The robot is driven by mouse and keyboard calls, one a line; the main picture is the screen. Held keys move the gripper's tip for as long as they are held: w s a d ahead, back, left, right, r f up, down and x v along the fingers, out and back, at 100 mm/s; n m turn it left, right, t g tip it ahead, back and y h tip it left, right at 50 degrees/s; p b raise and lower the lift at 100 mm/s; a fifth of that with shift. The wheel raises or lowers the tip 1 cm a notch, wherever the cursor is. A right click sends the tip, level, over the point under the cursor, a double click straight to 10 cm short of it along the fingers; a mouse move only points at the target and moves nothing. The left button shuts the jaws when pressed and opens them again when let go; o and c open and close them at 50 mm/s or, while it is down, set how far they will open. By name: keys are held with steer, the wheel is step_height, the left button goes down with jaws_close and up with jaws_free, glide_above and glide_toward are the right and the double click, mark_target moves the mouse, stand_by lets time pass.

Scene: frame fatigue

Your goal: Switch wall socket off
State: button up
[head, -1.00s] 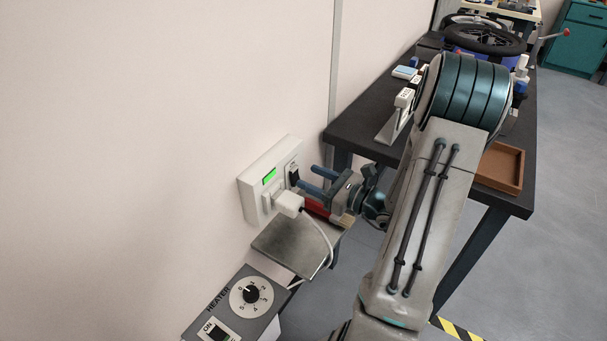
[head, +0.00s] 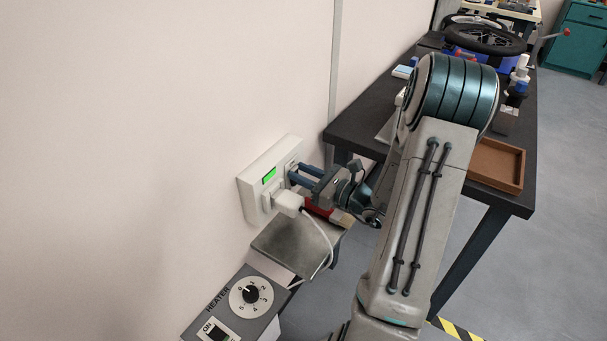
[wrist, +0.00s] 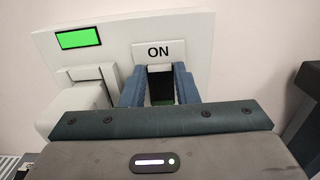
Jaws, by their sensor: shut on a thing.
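The white wall socket (head: 252,190) is fixed to the wall left of my arm, with a lit green display (head: 269,175). A white plug (head: 288,203) with a cable sits in it. In the wrist view the socket (wrist: 118,52) carries an "ON" label above a dark rocker switch (wrist: 161,86). My gripper (head: 293,174) has its two blue fingers up against the socket; in the wrist view its fingers (wrist: 160,78) stand either side of the switch and are shut on it. The lower part of the switch is hidden by the gripper body; a little green shows there.
Below the socket are a grey metal plate (head: 285,246) and a heater panel (head: 225,315) with a dial. The plug's cable hangs close under my gripper. A dark workbench (head: 350,135) with a wooden tray (head: 500,183) stands to the right.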

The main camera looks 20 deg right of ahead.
steer(key=shift+s+d+f+t+y+b, duration=0.1)
steer(key=shift+f+t+y+b, duration=0.2)
steer(key=shift+t+b, duration=0.45)
steer(key=shift+s+d+f+t+y+b, duration=0.15)
steer(key=shift+t+y+b, duration=0.25)
steer(key=shift+t+b, duration=0.35)
steer(key=shift+a, duration=0.15)
steer(key=o, duration=1)
steer(key=v, duration=1.3)
steer(key=shift+s+d, duration=0.3)
steer(key=shift+d, duration=0.05)
